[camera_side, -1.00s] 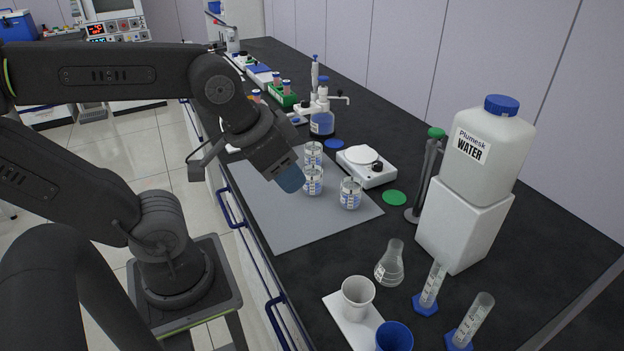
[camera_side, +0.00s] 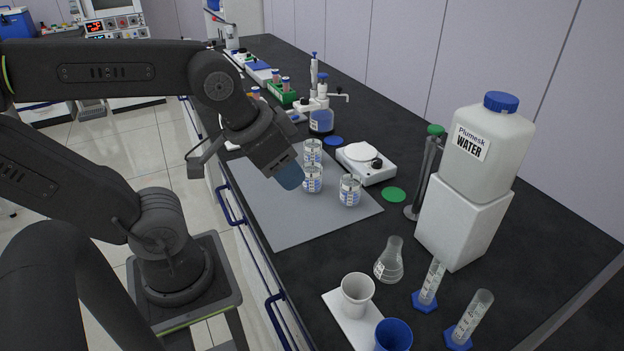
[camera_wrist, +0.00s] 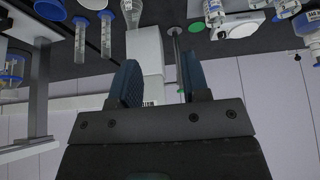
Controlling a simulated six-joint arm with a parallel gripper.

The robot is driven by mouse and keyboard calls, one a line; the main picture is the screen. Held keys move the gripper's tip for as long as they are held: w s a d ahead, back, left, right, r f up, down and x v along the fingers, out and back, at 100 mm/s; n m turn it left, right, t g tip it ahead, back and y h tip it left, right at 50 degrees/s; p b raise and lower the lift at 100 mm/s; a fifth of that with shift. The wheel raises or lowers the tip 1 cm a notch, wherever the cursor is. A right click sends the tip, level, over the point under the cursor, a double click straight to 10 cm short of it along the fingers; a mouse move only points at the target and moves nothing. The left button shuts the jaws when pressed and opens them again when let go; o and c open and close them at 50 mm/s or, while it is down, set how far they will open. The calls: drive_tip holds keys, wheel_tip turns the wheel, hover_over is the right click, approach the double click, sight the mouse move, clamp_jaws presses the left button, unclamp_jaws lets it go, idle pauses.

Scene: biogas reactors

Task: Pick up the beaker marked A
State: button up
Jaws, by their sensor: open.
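Three glass beakers with blue and white markings stand upright on the grey mat (camera_side: 290,226). One beaker (camera_side: 312,152) is at the back, one beaker (camera_side: 312,180) is in the middle, and one beaker (camera_side: 350,191) is at the right. I cannot read which one carries the A. My gripper (camera_side: 290,178) is just left of the middle beaker in the side view, above the mat; whether they touch is unclear. In the wrist view my gripper (camera_wrist: 158,82) is open, with two blue pads apart and nothing held between them.
A white balance (camera_side: 366,166) stands behind the right beaker. The water jug (camera_side: 488,150) sits on a white block at the right. A flask (camera_side: 389,262), measuring cylinders and cups crowd the front right. The mat's front part is bare.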

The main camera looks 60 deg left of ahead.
drive_tip(key=o, duration=0.7)
drive_tip(key=n+g+y, duration=0.4)
drive_tip(key=n, duration=0.9)
approach(312, 176)
drive_tip(key=x, duration=0.2)
drive_tip(key=a+x, duration=0.1)
drive_tip(key=x, duration=0.3)
drive_tip(key=shift+w+a, duration=0.2)
drive_tip(key=shift+a, duration=0.05)
drive_tip(key=shift+w+x, duration=0.15)
drive_tip(key=shift+x, duration=1.35)
drive_tip(key=shift+w+x, duration=0.1)
drive_tip(key=shift+x, duration=1.35)
